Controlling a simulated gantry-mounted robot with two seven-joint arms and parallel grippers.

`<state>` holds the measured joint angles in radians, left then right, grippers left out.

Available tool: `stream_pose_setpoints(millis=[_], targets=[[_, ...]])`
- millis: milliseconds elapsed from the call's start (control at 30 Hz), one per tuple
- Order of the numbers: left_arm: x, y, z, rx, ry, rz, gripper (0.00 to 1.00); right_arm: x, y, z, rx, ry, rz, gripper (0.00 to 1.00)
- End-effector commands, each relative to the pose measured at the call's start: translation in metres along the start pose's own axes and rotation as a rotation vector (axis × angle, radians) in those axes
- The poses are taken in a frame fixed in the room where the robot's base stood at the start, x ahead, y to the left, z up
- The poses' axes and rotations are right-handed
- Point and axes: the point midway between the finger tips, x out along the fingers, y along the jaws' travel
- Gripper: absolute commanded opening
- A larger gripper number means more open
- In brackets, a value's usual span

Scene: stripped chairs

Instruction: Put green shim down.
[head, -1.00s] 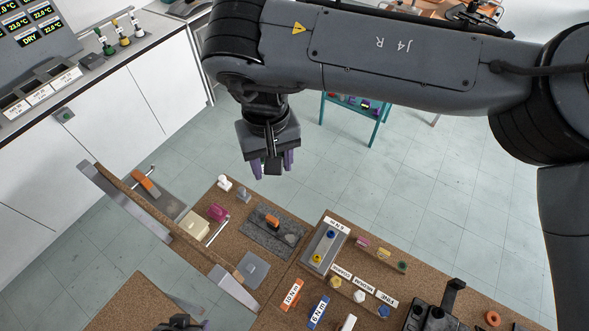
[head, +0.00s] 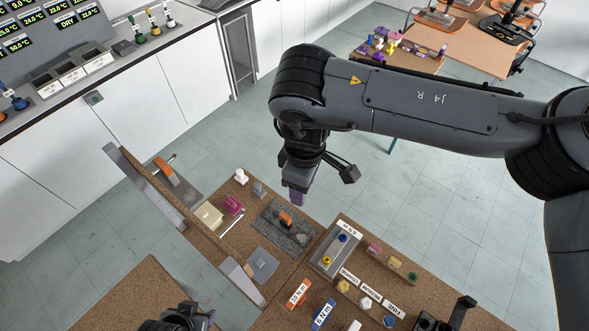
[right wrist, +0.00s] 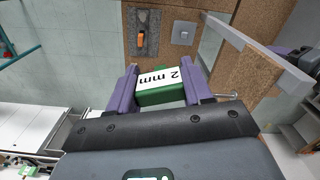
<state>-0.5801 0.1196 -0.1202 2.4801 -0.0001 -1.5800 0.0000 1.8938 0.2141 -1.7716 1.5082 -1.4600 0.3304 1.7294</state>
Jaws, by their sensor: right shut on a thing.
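The green shim (right wrist: 160,97), with a white "2 mm" label, sits between the purple fingers of my right gripper (right wrist: 162,88) in the right wrist view. The gripper is shut on it. In the head view my right gripper (head: 298,196) hangs near the far edge of the cork worktop (head: 335,228). I cannot make out the shim there. My left gripper (head: 195,318) shows only partly at the bottom edge of the head view, so its jaws cannot be read.
The worktop bears a dark grey mat (head: 268,222) with an orange-handled block (head: 285,219), a grey plate (head: 262,264), a magenta block (head: 233,204) and a cream block (head: 208,215). Coloured pieces with labels stand at right. An upright board (head: 150,190) rises at left.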

Motion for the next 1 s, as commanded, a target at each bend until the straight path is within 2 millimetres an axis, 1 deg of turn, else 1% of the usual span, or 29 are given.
stream_pose_setpoints(millis=[100,300,533,767,1000], targets=[[0.000,0.000,0.000,0.000,0.000,0.000,0.49,0.013,-0.001,0.008,-0.165,-0.001,-0.003,0.00],[0.000,0.000,0.000,0.000,0.000,0.000,0.49,0.028,-0.001,0.016,-0.374,-0.003,-0.002,0.00],[0.000,0.000,0.000,0.000,0.000,0.000,0.49,0.036,-0.002,0.021,-0.490,-0.003,-0.001,0.00],[0.000,0.000,0.000,0.000,0.000,0.000,0.49,0.037,-0.001,0.021,-0.570,-0.004,-0.001,0.00],[0.000,0.000,-0.001,0.000,0.002,0.000,0.49,0.036,0.006,0.020,-0.732,-0.005,-0.001,0.00]])
